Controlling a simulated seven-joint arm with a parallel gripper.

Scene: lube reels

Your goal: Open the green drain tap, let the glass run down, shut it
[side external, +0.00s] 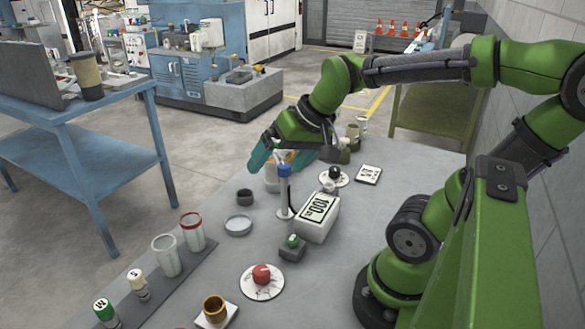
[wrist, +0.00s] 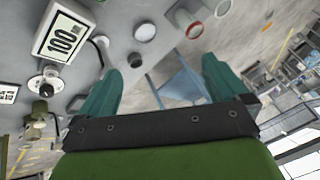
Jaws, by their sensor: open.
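A green knob (side external: 292,241) sits on a small dark grey block at the front of the white box marked 100 (side external: 318,217); it may be the drain tap. A clear glass with a pale rim (side external: 166,255) and one with a red rim (side external: 193,231) stand upright on a dark strip to the left. Any liquid in them is too small to tell. My gripper (side external: 292,160) is open, with teal fingers spread, above the far part of the table, well apart from the green knob. In the wrist view my gripper (wrist: 161,68) shows nothing between its fingers.
A blue-topped post (side external: 284,185) stands just below my gripper. A red knob on a round white plate (side external: 262,278), a brass cup (side external: 215,308), a green-capped bottle (side external: 104,311) and a shallow dish (side external: 238,226) stand around. A blue bench (side external: 80,130) is at left.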

